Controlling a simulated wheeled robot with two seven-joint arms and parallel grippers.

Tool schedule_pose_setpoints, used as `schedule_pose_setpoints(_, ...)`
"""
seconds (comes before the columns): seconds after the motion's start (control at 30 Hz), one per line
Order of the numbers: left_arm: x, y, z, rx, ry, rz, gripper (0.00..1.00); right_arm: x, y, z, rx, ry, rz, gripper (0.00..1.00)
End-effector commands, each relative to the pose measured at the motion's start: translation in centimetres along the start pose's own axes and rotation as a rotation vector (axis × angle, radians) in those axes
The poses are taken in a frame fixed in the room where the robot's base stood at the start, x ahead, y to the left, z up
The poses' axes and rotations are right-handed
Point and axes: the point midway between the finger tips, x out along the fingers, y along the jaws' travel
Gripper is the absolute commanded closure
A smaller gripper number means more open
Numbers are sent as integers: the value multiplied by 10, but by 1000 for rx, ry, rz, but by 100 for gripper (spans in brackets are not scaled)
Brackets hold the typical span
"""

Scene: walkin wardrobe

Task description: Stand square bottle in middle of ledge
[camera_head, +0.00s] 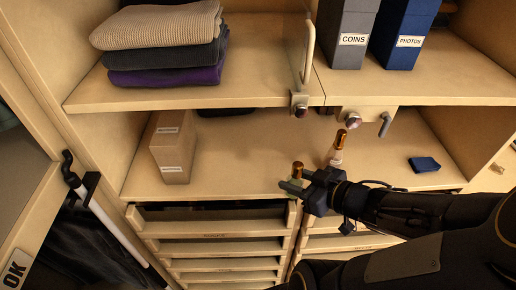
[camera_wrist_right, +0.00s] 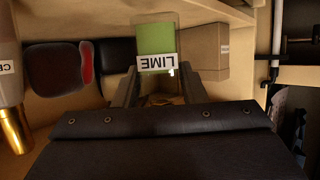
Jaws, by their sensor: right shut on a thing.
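My right gripper (camera_head: 303,184) is shut on a small green square bottle with a gold cap (camera_head: 297,170). In the right wrist view the bottle's green body (camera_wrist_right: 155,40) shows a white "LIME" label between the fingers (camera_wrist_right: 155,92); its cap is mostly hidden there. In the head view the bottle looks upright, near the front edge of the wooden ledge (camera_head: 235,160); I cannot tell whether it touches the ledge. A second gold-capped bottle (camera_head: 336,157) stands just behind and to the right of the gripper. My left gripper is not in view.
A brown box (camera_head: 173,150) stands at the ledge's left end. A dark blue folded item (camera_head: 424,164) lies at the right. Above are folded clothes (camera_head: 165,52) and file boxes; drawers (camera_head: 215,228) lie below. The ledge between box and bottles is clear in front.

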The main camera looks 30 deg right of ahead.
Motion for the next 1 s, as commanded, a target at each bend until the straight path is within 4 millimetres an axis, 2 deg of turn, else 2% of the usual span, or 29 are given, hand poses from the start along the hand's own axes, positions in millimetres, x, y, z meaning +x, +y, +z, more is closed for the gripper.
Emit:
schedule_pose_setpoints(0.5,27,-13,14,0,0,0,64,122,-3,-47,-3,0,-9,89)
schedule_pose_setpoints(0.6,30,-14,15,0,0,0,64,138,-2,-55,-1,1,-5,89)
schedule_pose_setpoints(0.87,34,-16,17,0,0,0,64,160,-2,-65,-1,1,-5,89)
schedule_pose_setpoints(1.0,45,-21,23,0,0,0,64,171,-1,-41,3,-3,-3,89)
